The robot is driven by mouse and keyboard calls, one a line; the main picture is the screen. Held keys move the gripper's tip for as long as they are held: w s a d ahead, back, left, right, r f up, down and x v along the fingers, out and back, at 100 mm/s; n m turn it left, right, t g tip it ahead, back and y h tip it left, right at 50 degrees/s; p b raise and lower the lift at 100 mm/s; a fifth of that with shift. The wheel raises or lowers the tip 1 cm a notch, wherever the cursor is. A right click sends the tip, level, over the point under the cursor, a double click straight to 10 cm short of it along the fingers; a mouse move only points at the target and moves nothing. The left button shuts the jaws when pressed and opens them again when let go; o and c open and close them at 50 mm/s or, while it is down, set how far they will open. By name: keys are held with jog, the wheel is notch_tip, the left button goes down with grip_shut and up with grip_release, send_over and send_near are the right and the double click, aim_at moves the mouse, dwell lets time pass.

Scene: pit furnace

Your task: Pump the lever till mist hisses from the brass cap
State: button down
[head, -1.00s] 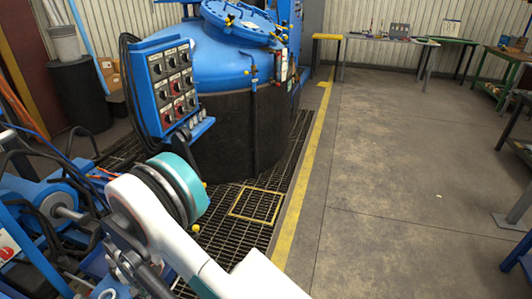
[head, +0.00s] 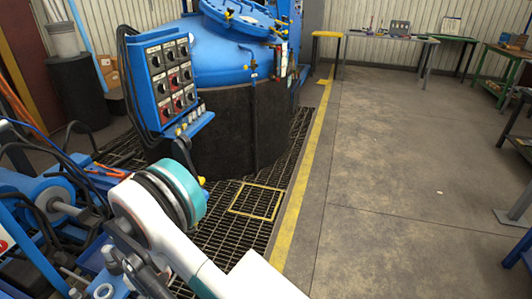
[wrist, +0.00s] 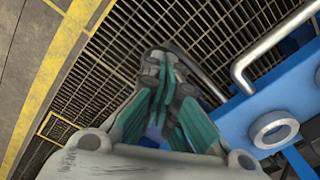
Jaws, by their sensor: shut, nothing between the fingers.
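My gripper (wrist: 160,70) shows in the wrist view with its teal-padded fingers closed together and nothing held. It is over the dark floor grating, beside a blue machine (wrist: 235,118). A bent grey metal bar (wrist: 268,45) rises from that machine to the right of the fingers. A thinner grey bar (wrist: 203,77) passes close to the fingertips; I cannot tell whether they touch. I cannot tell which bar, if any, is the pump lever. I cannot make out the brass cap or any mist. In the head view my gripper is out of sight.
A blue furnace vessel (head: 222,60) stands on the grating (head: 225,212) behind a control panel (head: 172,80). Blue machinery with hoses (head: 50,205) crowds the left. A yellow floor line (head: 300,190) borders the grating. Open concrete floor (head: 385,180) lies right, with benches along the far wall.

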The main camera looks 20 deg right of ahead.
jog(key=shift+s+d+f, duration=0.15)
jog(key=shift+d+f, duration=0.05)
jog(key=shift+f, duration=0.85)
notch_tip(320, 180, up, 11)
jog(key=w+a+p, duration=0.1)
jog(key=a+p, duration=0.1)
jog(key=p, duration=0.2)
jog(key=shift+w, duration=0.35)
jog(key=shift+f, duration=0.15)
jog(key=f+b, duration=0.1)
jog(key=f, duration=0.2)
jog(key=s+d+f+b, duration=0.1)
jog(key=f, duration=0.3)
jog(key=d+f+b, duration=0.1)
jog(key=f+b, duration=0.1)
jog(key=f, duration=0.1)
jog(key=shift+s+f, duration=0.35)
jog(key=shift+s, duration=0.05)
jog(key=shift+r, duration=0.1)
